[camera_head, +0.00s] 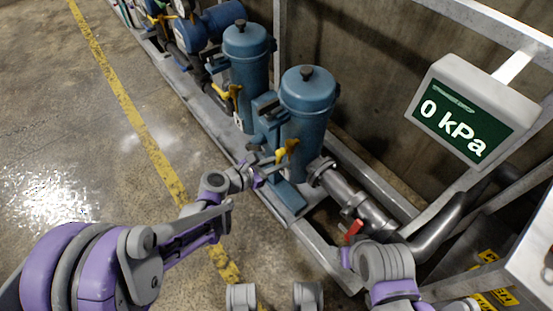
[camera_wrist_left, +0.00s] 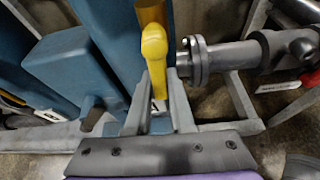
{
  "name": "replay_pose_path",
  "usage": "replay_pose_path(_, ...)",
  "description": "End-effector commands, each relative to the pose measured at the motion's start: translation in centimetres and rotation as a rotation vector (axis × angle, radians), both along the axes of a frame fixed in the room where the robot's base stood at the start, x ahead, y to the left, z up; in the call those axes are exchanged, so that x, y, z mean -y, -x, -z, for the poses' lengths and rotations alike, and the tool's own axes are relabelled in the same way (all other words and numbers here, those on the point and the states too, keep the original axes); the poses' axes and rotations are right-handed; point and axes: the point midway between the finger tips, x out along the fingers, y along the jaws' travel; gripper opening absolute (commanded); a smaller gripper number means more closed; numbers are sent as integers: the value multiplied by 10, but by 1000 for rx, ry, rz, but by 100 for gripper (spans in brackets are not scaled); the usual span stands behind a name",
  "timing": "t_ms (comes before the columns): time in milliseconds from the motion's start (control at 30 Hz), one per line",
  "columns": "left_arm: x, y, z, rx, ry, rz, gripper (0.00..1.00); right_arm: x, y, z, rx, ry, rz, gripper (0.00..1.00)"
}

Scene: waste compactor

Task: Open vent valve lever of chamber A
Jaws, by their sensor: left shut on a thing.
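Two blue upright vessels stand on the grey skid, a nearer one (camera_head: 306,105) and a farther one (camera_head: 246,65). I cannot read which is chamber A. A yellow lever (camera_head: 287,149) is on the nearer vessel's front side. My left gripper (camera_head: 270,164) is at this lever. In the left wrist view the lever (camera_wrist_left: 154,45) comes down from the top, and its lower end is between the two fingers of my left gripper (camera_wrist_left: 160,92), which is shut on it. My right gripper's fingers do not show.
The farther vessel has a similar yellow lever (camera_head: 232,92). A pipe with a red handle (camera_head: 354,229) runs from the nearer vessel. A display (camera_head: 468,115) reads 0 kPa. The skid's edge rail (camera_head: 205,115) borders open floor with a yellow line (camera_head: 125,100).

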Motion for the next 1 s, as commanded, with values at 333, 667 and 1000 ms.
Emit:
replay_pose_path(333,3,4,0,-74,53,0,0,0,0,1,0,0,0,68)
replay_pose_path(667,3,4,0,-79,59,0,0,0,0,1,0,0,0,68)
replay_pose_path(1000,3,4,0,-77,57,0,51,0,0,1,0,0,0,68)
